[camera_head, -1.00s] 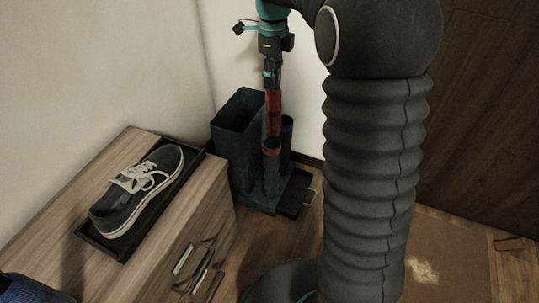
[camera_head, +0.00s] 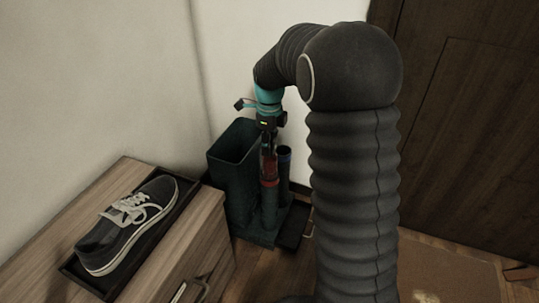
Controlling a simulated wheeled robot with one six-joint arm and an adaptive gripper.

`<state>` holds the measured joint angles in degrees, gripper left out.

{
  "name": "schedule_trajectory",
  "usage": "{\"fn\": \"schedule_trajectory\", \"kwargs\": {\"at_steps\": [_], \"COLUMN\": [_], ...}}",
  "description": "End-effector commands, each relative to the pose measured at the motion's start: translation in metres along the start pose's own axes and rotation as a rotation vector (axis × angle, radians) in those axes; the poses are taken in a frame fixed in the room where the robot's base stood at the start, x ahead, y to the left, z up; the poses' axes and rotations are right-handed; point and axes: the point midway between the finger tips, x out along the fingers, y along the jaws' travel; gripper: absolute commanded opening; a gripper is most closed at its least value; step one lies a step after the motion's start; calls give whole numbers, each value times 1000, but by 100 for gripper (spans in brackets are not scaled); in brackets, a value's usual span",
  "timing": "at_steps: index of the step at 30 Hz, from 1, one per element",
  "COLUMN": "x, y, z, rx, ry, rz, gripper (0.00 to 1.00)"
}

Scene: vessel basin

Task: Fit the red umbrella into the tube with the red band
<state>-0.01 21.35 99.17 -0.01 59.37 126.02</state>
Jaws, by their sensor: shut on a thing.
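My gripper (camera_head: 267,143) points down over the dark green stand and is shut on the upper end of the red umbrella. The red umbrella (camera_head: 268,164) hangs upright, and only a short length of it shows below the gripper. Its lower part is hidden inside the tube with the red band (camera_head: 270,184), which stands at the front of the stand. Whether it touches the tube's bottom is hidden.
Beside it on the right is a tube with a blue band (camera_head: 285,156). A large square bin (camera_head: 233,165) stands at left. A wooden cabinet (camera_head: 200,240) with a shoe (camera_head: 128,225) on a black tray (camera_head: 182,187) is in front left. The wall is close behind.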

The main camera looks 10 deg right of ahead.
Motion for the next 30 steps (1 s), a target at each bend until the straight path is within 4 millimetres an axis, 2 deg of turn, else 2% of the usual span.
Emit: {"fn": "schedule_trajectory", "kwargs": {"at_steps": [8,20,21,23,30], "x": [38,42,42,42,42], "y": [0,0,0,0,0], "z": [0,0,0,0,0], "rx": [0,0,0,0,0], "ry": [1,1,1,1,1], "rz": [1,1,1,1,1], "gripper": [0,0,51,66,66]}}
